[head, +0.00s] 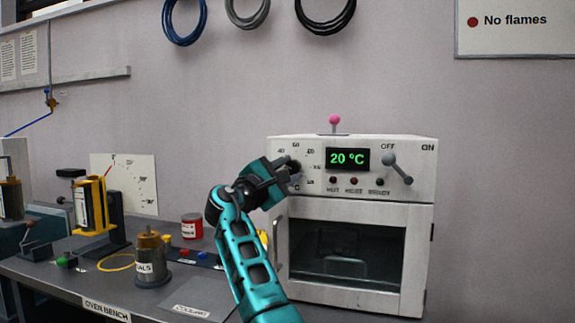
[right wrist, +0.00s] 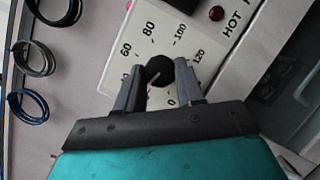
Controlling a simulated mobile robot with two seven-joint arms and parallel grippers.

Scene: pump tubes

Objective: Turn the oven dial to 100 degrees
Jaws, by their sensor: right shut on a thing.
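The white oven (head: 424,210) stands on the bench, its door closed and its green display (head: 348,158) reading 20 °C. The black oven dial (right wrist: 160,71) sits on the upper left of the front panel, within a ring of numbers including 60, 80, 100 and 120. My right gripper (head: 288,169) reaches it from the left and hides part of it in the head view. In the right wrist view its two grey fingers (right wrist: 158,80) are shut on the dial, one on each side. A pale mark shows on the dial, but its exact setting is unclear. My left gripper is out of view.
A grey-ended lever (head: 399,168) sits between OFF and ON on the panel's right. A pink-topped pin (head: 335,122) rises from the oven top. A red can (head: 191,226) and a brass-topped weight (head: 151,259) stand on the bench to the left.

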